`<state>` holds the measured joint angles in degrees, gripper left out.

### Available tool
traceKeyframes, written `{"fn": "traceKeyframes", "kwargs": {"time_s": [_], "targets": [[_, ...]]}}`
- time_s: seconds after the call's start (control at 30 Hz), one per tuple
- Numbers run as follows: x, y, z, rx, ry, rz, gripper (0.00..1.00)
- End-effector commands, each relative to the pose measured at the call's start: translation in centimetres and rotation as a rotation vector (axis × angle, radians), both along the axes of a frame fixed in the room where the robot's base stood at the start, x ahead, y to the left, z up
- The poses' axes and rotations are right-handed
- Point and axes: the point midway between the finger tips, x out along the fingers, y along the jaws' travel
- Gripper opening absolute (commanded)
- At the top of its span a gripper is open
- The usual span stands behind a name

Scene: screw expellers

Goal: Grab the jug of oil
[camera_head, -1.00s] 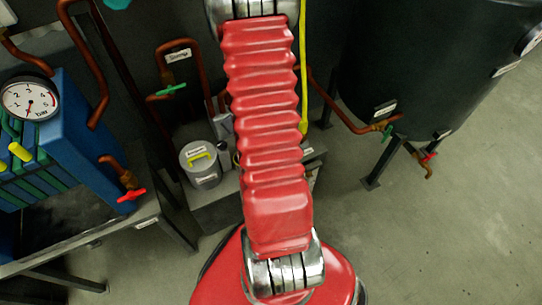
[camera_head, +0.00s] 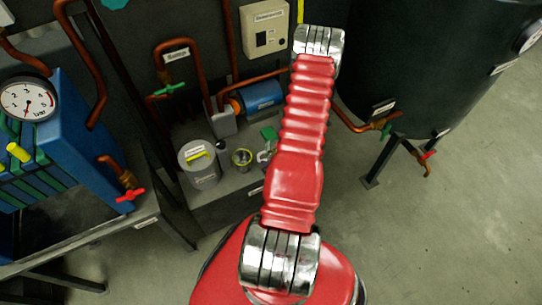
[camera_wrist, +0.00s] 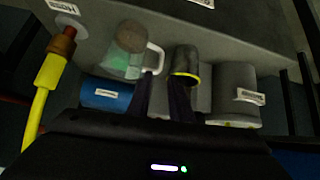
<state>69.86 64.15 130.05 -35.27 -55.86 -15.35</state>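A clear jug with a white handle and greenish contents (camera_wrist: 128,56) shows in the wrist view, just beyond and left of my gripper. It seems to be the oil jug. In the head view a white handle (camera_head: 265,154) shows beside my arm, which hides part of that spot. My gripper (camera_wrist: 161,86) has two dark fingers apart with nothing held between them. The fingers point toward the gap between the jug's handle and a dark cup with a yellow rim (camera_wrist: 186,62). My gripper is hidden in the head view.
Copper pipes and a dark tank (camera_head: 425,60) stand close by. Open floor (camera_head: 440,230) lies at the right.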

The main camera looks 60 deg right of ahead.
Motion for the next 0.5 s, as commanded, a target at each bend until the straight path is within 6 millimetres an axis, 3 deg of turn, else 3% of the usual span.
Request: {"fn": "traceKeyframes", "kwargs": {"time_s": [0.5], "targets": [[0.21,-0.05,-0.75,0.002,-0.006,-0.003,0.19]]}}
